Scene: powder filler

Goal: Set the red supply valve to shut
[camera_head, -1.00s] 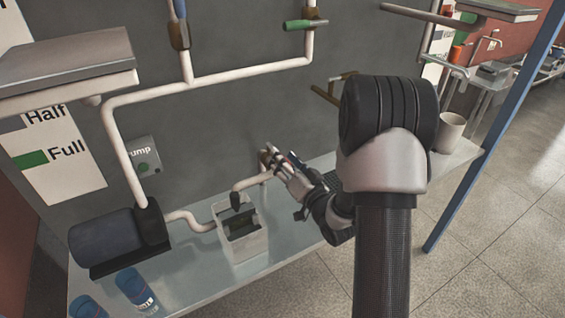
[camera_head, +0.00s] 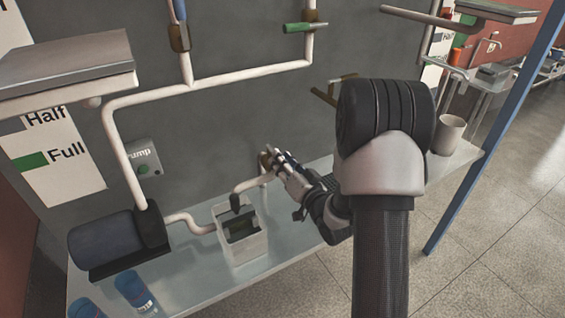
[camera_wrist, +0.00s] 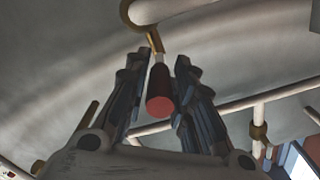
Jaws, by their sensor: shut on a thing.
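The red supply valve's handle (camera_wrist: 160,95) shows in the wrist view between the two fingers of my gripper (camera_wrist: 159,75). The handle joins a metal stem and a brass valve body (camera_wrist: 155,40) on a white pipe. In the head view my gripper (camera_head: 272,157) is at the wall end of the white spout pipe (camera_head: 247,185), above the bench. A brass piece (camera_head: 264,161) shows beside my fingertips there. My fingers hide the red handle in the head view.
An open white container (camera_head: 262,243) stands under the spout. A dark pump (camera_head: 105,240) and blue-capped containers (camera_head: 133,287) are at left on the bench (camera_head: 190,285). A green-handled valve (camera_head: 305,26) is above. A blue post (camera_head: 470,185) stands at right.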

